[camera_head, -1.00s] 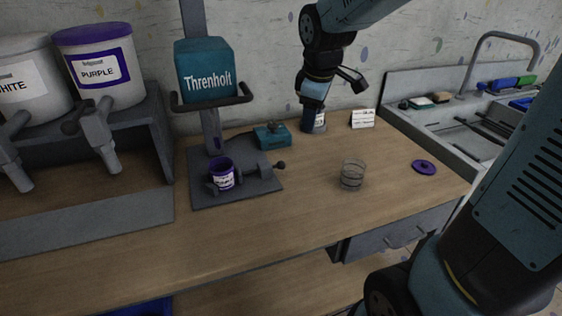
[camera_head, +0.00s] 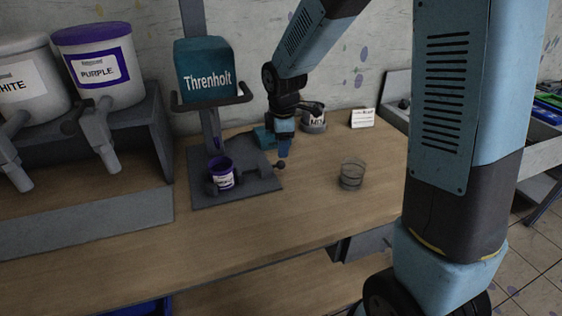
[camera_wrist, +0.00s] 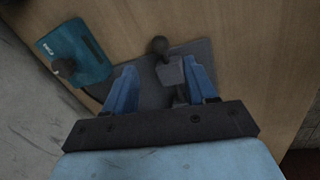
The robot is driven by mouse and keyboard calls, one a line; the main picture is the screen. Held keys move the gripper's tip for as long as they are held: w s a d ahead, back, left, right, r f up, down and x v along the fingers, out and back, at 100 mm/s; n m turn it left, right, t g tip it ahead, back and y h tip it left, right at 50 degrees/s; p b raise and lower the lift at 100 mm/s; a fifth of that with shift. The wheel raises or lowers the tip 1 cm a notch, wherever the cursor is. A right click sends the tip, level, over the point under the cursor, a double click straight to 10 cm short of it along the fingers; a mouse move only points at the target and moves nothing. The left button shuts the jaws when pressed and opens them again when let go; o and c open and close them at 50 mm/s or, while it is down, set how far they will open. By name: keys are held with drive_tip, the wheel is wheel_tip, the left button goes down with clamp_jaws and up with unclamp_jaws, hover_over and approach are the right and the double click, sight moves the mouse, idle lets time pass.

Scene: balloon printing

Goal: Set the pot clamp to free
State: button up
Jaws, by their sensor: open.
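The pot clamp sits on the dark grey base plate (camera_head: 235,188) of the Threnholt machine. Its lever ends in a dark ball knob (camera_head: 280,165), which sticks out to the right of the purple pot (camera_head: 222,174). My gripper (camera_head: 284,150) points down just above and beside the knob. In the wrist view, my open gripper (camera_wrist: 160,68) has its two blue fingers on either side of the grey clamp lever (camera_wrist: 168,75). The ball knob (camera_wrist: 159,45) lies a little beyond the fingertips. I cannot tell whether either finger touches the lever.
A teal box (camera_wrist: 75,55) with a knob lies behind the clamp, close to my gripper. The front of the wooden counter (camera_head: 220,235) is clear.

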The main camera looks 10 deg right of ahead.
sight(281, 162)
drive_tip(key=f, duration=0.2)
drive_tip(key=w+f, duration=0.1)
drive_tip(key=f, duration=0.5)
drive_tip(key=shift+w, duration=0.3)
drive_tip(key=shift+c, duration=0.4)
clamp_jaws()
